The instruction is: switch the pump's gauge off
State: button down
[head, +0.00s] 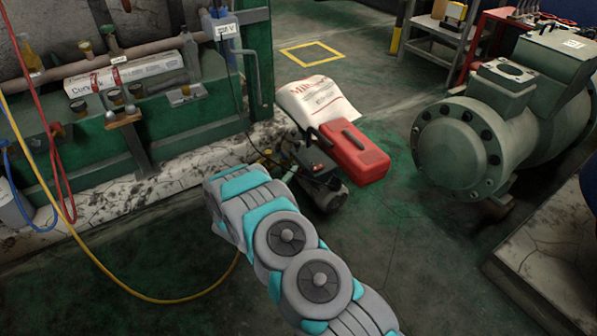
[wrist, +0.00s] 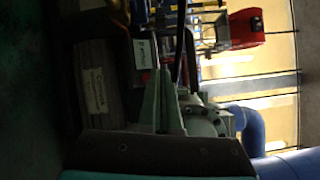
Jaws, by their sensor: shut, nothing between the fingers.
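The pump (head: 328,190) is a dark grey and black unit on the floor, right beside the red case, in the head view. My arm covers part of its near side there. The wrist view is dark and turned sideways, so I cannot tell whether the fingers touch anything.
A red case (head: 355,152) and a printed paper sack (head: 318,100) stand by the pump. A large green compressor (head: 470,145) is at the right. A yellow hose (head: 95,255) hangs at the left and runs over the floor. Open floor lies between pump and compressor.

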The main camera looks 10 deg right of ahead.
jog(key=shift+d+f, duration=0.1)
jog(key=shift+w+d+f+b, duration=0.1)
jog(key=shift+d+f+b, duration=0.05)
jog(key=shift+d+b, duration=0.15)
jog(key=shift+d+f, duration=0.1)
dwell(0.5)
jog(key=shift+a+r+b, duration=0.35)
jog(key=shift+a+b, duration=0.05)
jog(key=shift+a, duration=0.1)
jog(key=s+a+r, duration=0.1)
jog(key=a+r, duration=0.2)
jog(key=a, duration=0.1)
jog(key=shift+s+a+r, duration=0.25)
jog(key=shift+s+a, duration=0.1)
jog(key=shift+s, duration=0.05)
dwell(0.4)
